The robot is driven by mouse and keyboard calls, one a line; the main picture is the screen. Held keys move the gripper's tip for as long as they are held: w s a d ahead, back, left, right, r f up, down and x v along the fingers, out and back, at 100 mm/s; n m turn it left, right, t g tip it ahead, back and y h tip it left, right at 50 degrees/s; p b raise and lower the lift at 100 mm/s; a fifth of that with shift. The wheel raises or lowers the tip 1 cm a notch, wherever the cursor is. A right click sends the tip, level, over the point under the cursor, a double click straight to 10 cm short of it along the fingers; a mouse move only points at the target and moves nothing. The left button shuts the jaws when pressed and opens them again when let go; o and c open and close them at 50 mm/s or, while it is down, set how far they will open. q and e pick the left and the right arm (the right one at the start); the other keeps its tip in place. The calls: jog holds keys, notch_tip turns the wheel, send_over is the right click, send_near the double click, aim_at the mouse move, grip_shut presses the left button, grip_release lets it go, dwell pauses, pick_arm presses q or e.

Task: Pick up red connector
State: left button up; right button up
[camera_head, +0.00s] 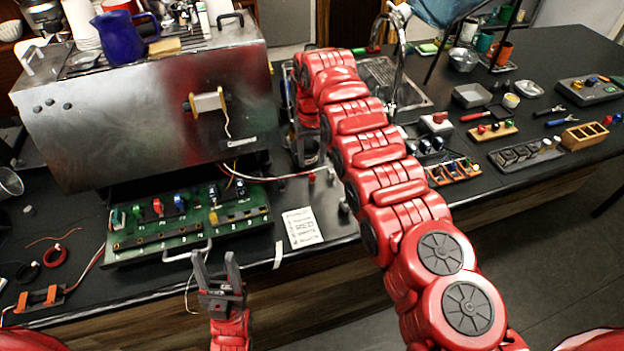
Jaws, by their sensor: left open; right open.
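Several red pieces could be the red connector. One is a small red piece (311,178) standing on the black counter right of the green board. Another is a red plug (158,207) seated in the green circuit board (185,232), beside green, blue and white ones. My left gripper (214,258) is open and empty, fingers up, in front of the board's front handle. My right arm reaches far over the counter and bends down at its end. My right gripper (307,158) is open there, dark and hard to make out, just above the small red piece.
A paper note (302,228) lies right of the board. Wires and an orange-clipped holder (38,299) lie at left.

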aim_at(312, 174)
jog(key=shift+f+p, duration=0.45)
jog(key=shift+p, duration=0.05)
jog(key=shift+s+f+p, duration=0.2)
jog(key=shift+f+p, duration=0.7)
jog(key=shift+f, duration=0.05)
jog(key=shift+f+b, duration=0.3)
jog(key=shift+f, duration=0.35)
jog(key=shift+w+f, duration=0.15)
jog(key=shift+f, duration=0.45)
grip_shut()
